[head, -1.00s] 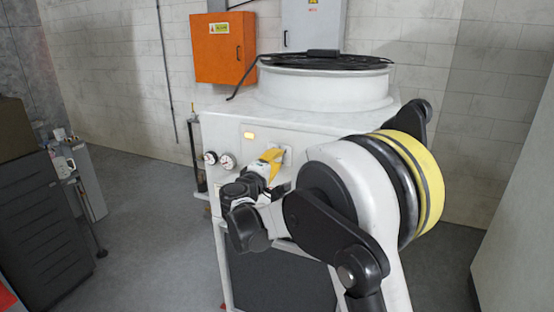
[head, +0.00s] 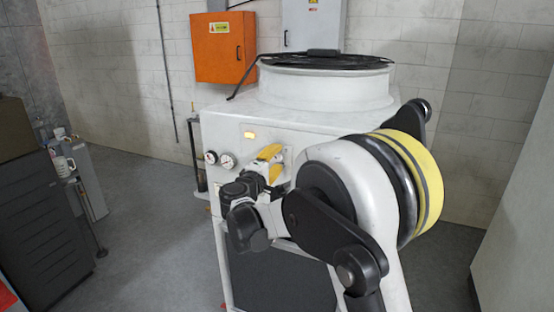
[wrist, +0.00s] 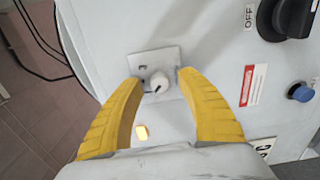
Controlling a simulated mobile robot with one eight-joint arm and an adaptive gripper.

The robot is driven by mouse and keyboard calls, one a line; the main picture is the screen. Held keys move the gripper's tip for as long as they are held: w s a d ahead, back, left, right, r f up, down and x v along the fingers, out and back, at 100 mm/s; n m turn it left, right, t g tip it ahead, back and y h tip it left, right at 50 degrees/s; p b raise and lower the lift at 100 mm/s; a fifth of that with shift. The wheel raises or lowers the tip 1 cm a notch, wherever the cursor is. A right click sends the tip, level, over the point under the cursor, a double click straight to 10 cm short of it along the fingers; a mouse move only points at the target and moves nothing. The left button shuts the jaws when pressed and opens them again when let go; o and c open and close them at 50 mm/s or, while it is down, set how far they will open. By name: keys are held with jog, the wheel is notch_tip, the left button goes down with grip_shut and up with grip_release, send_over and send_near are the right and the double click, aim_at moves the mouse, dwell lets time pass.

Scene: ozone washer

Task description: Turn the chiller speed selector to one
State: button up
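The selector (wrist: 159,84) is a small pale round knob with a dark pointer mark, on a square plate (wrist: 145,63) on the white chiller's front panel. In the wrist view my gripper (wrist: 160,78) is open, its two yellow fingers on either side of the knob with gaps showing. Whether the tips reach down beside the knob or stay above it I cannot tell. In the head view my gripper (head: 281,160) is at the front of the chiller (head: 235,125) and hides the knob. The numbers around the knob are not legible.
A lit amber lamp (wrist: 141,132), a large black rotary switch (wrist: 294,17) marked OFF and a blue button (wrist: 300,92) are on the panel. Two gauges (head: 227,160) are left of my gripper. Black cables (wrist: 40,40) hang at one side.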

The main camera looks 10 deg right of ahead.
jog(key=v, duration=1.2)
jog(key=s+d+f+m+g+y, duration=0.3)
jog(key=s+d+m+g, duration=0.2)
jog(key=s+d, duration=0.7)
jog(key=s+a+f+m+y, duration=0.1)
jog(key=s+f+m+y, duration=0.1)
jog(key=s, duration=0.5)
jog(key=s+a+f+m+g+y, duration=0.1)
jog(key=s+a+f+m+y, duration=0.1)
jog(key=s, duration=0.4)
jog(key=s+a+f+m+g+y, duration=0.1)
jog(key=s+a+f+m+y, duration=0.1)
jog(key=s, duration=0.5)
jog(key=shift+s+f+y, duration=0.3)
jog(key=shift+y, duration=0.5)
